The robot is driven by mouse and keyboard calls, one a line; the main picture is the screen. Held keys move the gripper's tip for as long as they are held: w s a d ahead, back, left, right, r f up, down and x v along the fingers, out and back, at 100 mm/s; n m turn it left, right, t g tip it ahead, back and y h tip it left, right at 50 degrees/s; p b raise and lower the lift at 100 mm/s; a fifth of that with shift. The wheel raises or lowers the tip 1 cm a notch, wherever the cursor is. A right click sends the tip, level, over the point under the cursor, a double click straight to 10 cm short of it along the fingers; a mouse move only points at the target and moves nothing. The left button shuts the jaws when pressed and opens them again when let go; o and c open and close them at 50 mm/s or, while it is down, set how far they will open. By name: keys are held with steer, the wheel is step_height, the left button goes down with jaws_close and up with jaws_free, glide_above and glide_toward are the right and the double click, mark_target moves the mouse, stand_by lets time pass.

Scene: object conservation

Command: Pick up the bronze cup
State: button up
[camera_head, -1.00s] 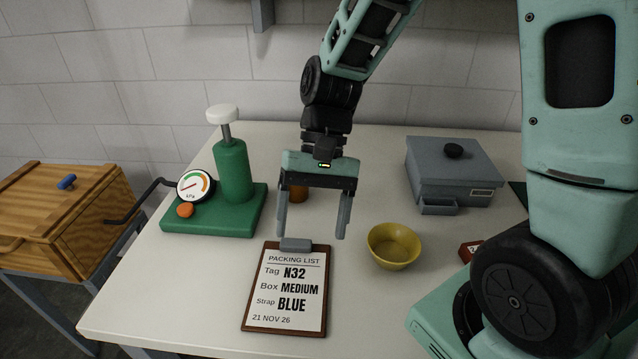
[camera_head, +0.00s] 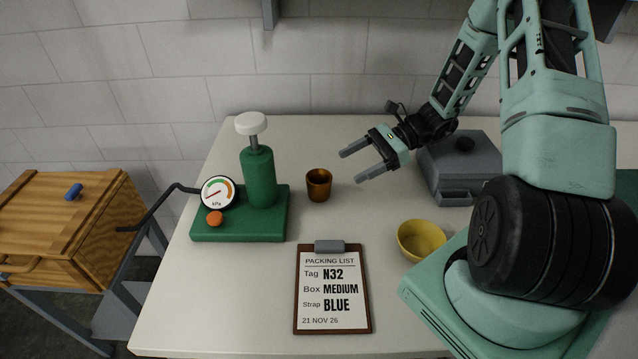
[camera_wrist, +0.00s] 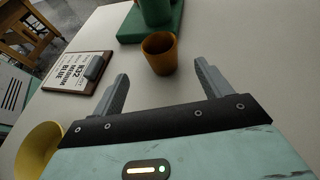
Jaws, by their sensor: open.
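The bronze cup (camera_head: 318,186) stands upright on the white table, just right of the green pump's base. My gripper (camera_head: 349,167) is open and empty, to the right of the cup, with its fingers pointing left toward it. In the wrist view the cup (camera_wrist: 160,54) shows beyond the fingertips and roughly between their lines. My gripper's two fingers (camera_wrist: 160,72) are spread wide there, and nothing touches the cup.
A green hand pump (camera_head: 259,178) with a gauge stands left of the cup. A clipboard (camera_head: 333,290) lies in front, a yellow bowl (camera_head: 421,240) at right front. A grey box (camera_head: 460,165) stands behind my gripper. The white table (camera_head: 240,300) is clear around the cup.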

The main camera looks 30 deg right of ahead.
mark_target(312, 185)
steer(key=p+x, duration=0.1)
steer(key=x, duration=0.5)
steer(key=shift+w+a+f, duration=0.1)
steer(key=shift+a+f, duration=0.05)
steer(key=shift+a, duration=0.1)
steer(key=shift+p+x, duration=1.3)
steer(key=shift+x, duration=1.4)
steer(key=c, duration=1.2)
